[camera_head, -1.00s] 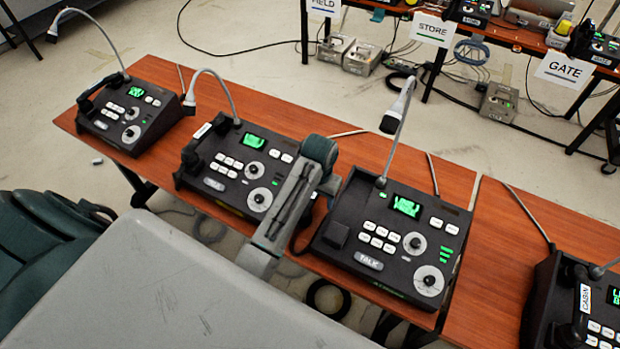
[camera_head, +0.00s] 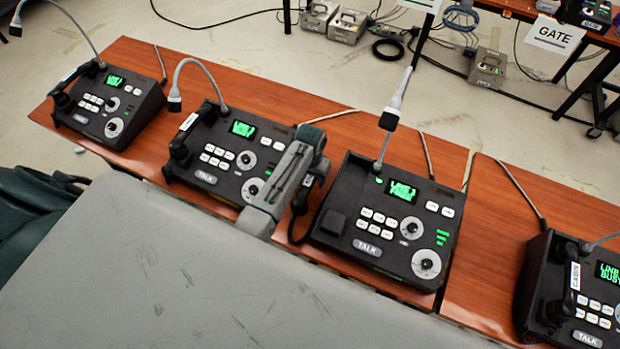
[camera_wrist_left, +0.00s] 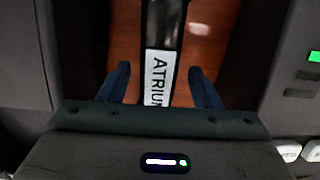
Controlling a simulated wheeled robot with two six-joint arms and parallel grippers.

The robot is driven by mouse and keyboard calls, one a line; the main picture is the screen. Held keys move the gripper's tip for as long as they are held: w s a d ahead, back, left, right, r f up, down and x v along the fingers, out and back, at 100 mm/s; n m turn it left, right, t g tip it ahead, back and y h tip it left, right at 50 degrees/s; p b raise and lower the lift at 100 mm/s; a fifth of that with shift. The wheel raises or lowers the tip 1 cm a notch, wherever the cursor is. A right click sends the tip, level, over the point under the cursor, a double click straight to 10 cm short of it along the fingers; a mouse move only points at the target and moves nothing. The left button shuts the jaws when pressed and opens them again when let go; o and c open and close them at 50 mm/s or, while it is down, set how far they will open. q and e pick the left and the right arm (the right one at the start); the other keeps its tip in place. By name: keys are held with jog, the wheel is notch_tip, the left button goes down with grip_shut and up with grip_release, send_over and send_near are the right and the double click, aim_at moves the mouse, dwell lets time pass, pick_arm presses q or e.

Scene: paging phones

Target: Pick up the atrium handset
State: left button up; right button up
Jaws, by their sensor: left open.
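The atrium handset (camera_wrist_left: 158,78) is black with a white ATRIUM label. In the wrist view it runs lengthwise between the fingers of my left gripper (camera_wrist_left: 159,70), which are open with a gap on each side. In the head view my left gripper (camera_head: 311,163) is over the gap between two desk phones and hides most of the handset. The phone to its right (camera_head: 400,240) has an empty handset rest on its left side, a lit green screen and a gooseneck microphone. A dark cord curves beside it. My right gripper is not in view.
A phone (camera_head: 225,160) with its handset in place stands just left of my gripper, and another (camera_head: 108,105) stands farther left. The CABIN phone (camera_head: 585,295) is at the right. Microphone stalks rise above the wooden table (camera_head: 270,112). A grey surface (camera_head: 200,290) fills the front.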

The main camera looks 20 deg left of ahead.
pick_arm(q)
jog(key=shift+s+d+f, duration=0.25)
jog(key=shift+f, duration=0.4)
jog(key=shift+w+a+f, duration=0.2)
jog(key=shift+f, duration=0.15)
jog(key=shift+r, duration=0.1)
jog(key=c, duration=1.2)
